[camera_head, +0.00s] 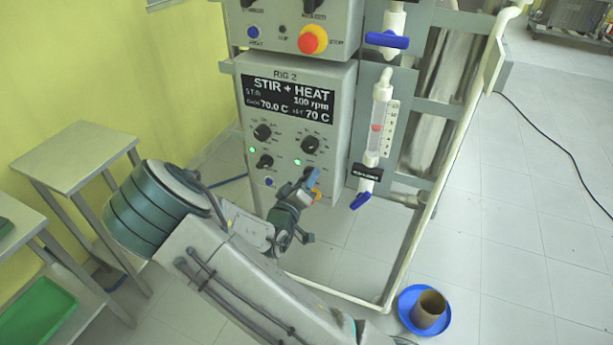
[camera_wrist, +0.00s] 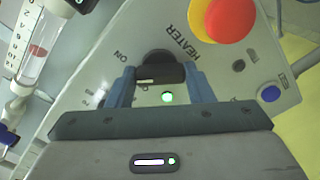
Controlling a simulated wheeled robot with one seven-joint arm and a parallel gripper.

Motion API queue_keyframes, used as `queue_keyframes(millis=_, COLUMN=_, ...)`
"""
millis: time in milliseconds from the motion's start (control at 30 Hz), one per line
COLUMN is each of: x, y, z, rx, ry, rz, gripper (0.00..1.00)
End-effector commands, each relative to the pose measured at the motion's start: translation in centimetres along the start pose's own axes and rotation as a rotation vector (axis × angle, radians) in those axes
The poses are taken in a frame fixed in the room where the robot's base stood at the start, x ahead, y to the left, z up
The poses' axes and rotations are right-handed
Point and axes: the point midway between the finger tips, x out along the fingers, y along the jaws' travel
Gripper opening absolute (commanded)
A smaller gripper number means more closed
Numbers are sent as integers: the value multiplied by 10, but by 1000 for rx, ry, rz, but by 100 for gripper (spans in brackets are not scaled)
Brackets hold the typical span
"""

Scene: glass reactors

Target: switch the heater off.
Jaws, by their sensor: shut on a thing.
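The heater knob (camera_wrist: 160,64) is black and sits beside the HEATER label in the wrist view, with the word ON to its left. A pale mark shows on its lower left face. My gripper (camera_wrist: 162,82) has its blue fingers on both sides of the knob and is shut on it. A green lamp (camera_wrist: 167,97) is lit just below the knob. In the head view my gripper (camera_head: 312,180) is at the lower right of the RIG 2 control box (camera_head: 341,98) and hides the heater knob. The display (camera_head: 290,100) reads STIR + HEAT, 100 rpm and 70 C.
A red-and-yellow stop button (camera_wrist: 228,18) is close to the knob, and a blue button (camera_wrist: 270,93) is to the right. A glass tube with a blue valve (camera_head: 361,200) hangs right of the box. A blue dish (camera_head: 441,318) with a brown cup is on the floor.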

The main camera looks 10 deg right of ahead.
Motion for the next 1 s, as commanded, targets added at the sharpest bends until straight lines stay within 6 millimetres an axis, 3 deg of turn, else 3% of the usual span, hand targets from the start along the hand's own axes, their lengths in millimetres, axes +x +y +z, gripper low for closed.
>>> queue_keyframes(millis=500, x=0, y=2, z=-1, rx=-469, ry=0, rz=1, gripper=24)
queue_keyframes(millis=1000, x=0, y=0, z=0, rx=-696, ry=-1, rz=0, gripper=24)
